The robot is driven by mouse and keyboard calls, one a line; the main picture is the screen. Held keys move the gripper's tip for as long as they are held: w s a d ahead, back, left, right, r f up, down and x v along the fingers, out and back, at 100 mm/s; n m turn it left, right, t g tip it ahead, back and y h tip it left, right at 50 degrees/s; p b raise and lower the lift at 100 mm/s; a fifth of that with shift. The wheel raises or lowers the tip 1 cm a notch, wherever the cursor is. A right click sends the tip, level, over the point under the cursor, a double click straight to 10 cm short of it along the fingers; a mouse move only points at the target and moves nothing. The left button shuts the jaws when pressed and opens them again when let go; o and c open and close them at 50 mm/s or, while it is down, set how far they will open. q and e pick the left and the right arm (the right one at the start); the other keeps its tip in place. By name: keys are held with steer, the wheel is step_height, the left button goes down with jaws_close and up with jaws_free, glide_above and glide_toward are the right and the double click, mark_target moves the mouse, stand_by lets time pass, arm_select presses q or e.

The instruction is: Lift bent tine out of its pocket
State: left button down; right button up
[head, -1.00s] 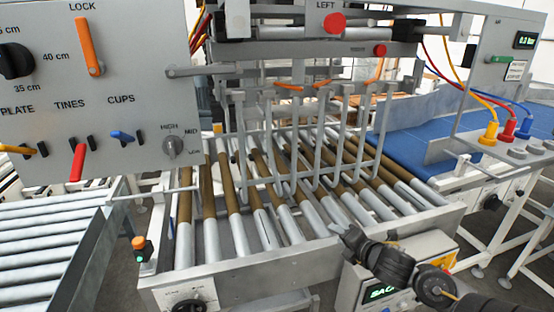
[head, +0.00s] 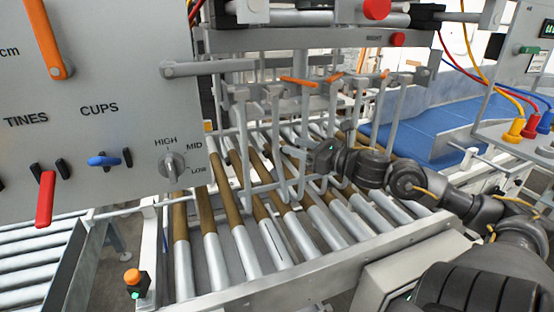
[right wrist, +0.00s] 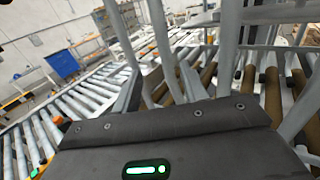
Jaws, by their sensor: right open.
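A row of grey metal tines (head: 273,145) hangs from the frame above the rollers, with hooked lower ends. I cannot tell for sure which one is bent. My right gripper (head: 314,158) reaches in from the right among the tines, low above the rollers. It is open. In the right wrist view its two fingers (right wrist: 160,88) stand apart, with a tine (right wrist: 158,35) rising behind or between them; contact is not clear. Another tine (right wrist: 228,45) stands just to the right. Orange latches (head: 300,82) show at the tops of some tines. My left gripper is not in view.
A control panel (head: 100,140) with a red lever (head: 46,198) and blue lever (head: 104,160) blocks the left. Silver and brown rollers (head: 235,235) lie below the tines. A blue belt (head: 440,145) runs at right. Coloured hoses (head: 490,85) hang near the right box.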

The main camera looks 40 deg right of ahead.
mark_target(278, 138)
steer(key=x, duration=0.1)
steer(key=b+x, duration=0.1)
steer(key=x, duration=0.1)
steer(key=shift+w+d+f, duration=0.1)
steer(key=shift+w+f, duration=0.15)
steer(key=shift+w, duration=0.05)
steer(key=shift+w+r, duration=0.2)
steer(key=shift+w, duration=0.6)
steer(key=shift+w+r+p, duration=0.15)
steer(key=shift+w+p, duration=0.2)
steer(key=shift+w, duration=0.1)
steer(key=p+x, duration=0.3)
steer(key=x, duration=0.1)
steer(key=shift+f, duration=0.25)
jaws_close()
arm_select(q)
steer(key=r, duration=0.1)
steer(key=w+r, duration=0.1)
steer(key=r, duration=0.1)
arm_select(e)
steer(key=shift+d+r, duration=0.1)
stand_by(0.4)
